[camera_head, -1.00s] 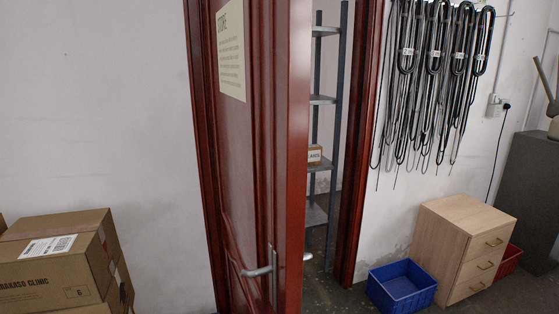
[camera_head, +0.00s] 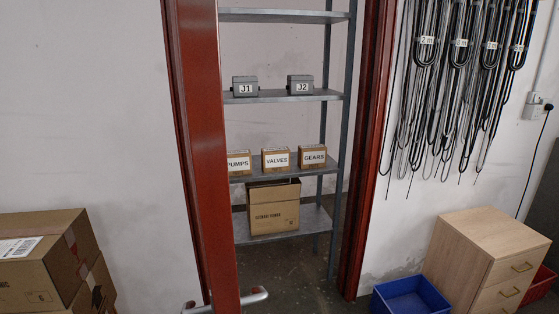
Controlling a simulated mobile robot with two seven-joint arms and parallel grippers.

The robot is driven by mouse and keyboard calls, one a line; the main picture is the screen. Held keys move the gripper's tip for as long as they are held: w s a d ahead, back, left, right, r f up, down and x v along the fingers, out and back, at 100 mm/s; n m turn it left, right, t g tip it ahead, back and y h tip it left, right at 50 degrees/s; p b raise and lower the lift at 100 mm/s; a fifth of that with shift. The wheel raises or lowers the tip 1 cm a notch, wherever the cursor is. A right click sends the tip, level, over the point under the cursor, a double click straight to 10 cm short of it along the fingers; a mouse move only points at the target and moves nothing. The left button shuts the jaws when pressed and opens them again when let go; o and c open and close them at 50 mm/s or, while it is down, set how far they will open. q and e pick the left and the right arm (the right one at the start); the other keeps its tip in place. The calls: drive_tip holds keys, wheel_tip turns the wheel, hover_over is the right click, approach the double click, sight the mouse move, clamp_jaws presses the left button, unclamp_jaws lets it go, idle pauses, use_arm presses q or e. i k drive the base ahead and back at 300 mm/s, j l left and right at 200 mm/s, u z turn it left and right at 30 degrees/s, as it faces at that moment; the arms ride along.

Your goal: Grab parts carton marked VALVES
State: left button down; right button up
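The small brown carton with a white label reading VALVES (camera_head: 277,160) stands on a grey metal shelf (camera_head: 328,168) behind the doorway. It is between the carton marked PUMPS (camera_head: 239,162) on its left and the carton marked GEARS (camera_head: 312,157) on its right. The left part of the PUMPS carton is cut off by the red door (camera_head: 205,130). The VALVES label faces me and is unobstructed. Neither of my grippers is in view.
Grey boxes J1 (camera_head: 245,87) and J2 (camera_head: 300,85) stand one shelf higher. A larger carton (camera_head: 273,208) sits below. The door stands open edge-on, its handle (camera_head: 254,296) low in front. A blue crate (camera_head: 411,297) and drawer cabinet (camera_head: 484,262) are right; stacked cartons (camera_head: 45,265) left.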

sight(274, 160)
drive_tip(key=i+l, duration=0.15)
drive_tip(key=l, duration=0.2)
drive_tip(key=i+l+u, duration=0.15)
drive_tip(key=l, duration=0.2)
drive_tip(key=i+l, duration=0.15)
drive_tip(key=l, duration=0.25)
drive_tip(key=i+l+u, duration=0.1)
drive_tip(key=l, duration=0.3)
